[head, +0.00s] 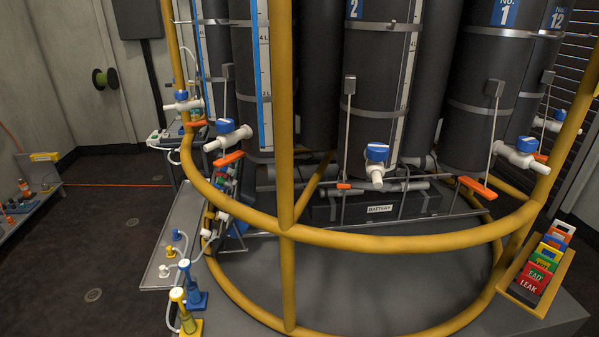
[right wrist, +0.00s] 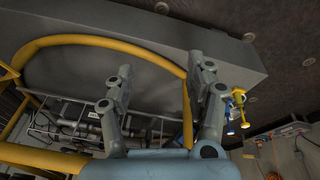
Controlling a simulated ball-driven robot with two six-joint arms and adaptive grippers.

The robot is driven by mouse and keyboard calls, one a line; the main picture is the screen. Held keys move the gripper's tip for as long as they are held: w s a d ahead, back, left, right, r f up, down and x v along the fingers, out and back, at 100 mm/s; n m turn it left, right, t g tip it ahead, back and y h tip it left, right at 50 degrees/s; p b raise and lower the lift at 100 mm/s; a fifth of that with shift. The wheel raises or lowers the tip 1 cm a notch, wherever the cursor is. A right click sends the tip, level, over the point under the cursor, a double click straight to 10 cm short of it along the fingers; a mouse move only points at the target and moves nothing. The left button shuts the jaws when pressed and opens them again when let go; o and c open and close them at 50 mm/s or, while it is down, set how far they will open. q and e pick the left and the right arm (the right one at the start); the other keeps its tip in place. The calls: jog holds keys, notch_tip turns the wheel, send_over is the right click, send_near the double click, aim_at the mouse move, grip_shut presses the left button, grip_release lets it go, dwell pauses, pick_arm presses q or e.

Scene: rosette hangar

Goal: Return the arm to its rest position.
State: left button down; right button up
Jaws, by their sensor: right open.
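My right gripper (right wrist: 160,68) shows in the right wrist view, its two grey jointed fingers spread apart with nothing between them. Beyond the fingers are the grey platform (right wrist: 225,50) and the curved yellow rail (right wrist: 110,40). The fingers overlap the rail in the picture; I cannot tell how far apart they are. Neither gripper shows in the head view. My left gripper is not in view.
In the head view a yellow rail (head: 375,239) rings several dark tanks (head: 376,75) with white valves. A card holder (head: 537,283) stands at the right. Blue (head: 192,290) and yellow (head: 183,318) pumps and a grey tray (head: 182,232) are at the left.

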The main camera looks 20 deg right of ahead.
jog(key=s+d+f+g+b, duration=0.15)
jog(key=s+f, duration=0.25)
jog(key=f, duration=0.6)
jog(key=s+f+t+b, duration=0.1)
jog(key=s+f+b, duration=0.3)
jog(key=f, duration=0.7)
jog(key=s+f+g+b, duration=0.1)
jog(key=s+f+b, duration=0.1)
jog(key=s+f, duration=0.8)
jog(key=s, duration=0.2)
jog(key=shift+s, duration=0.4)
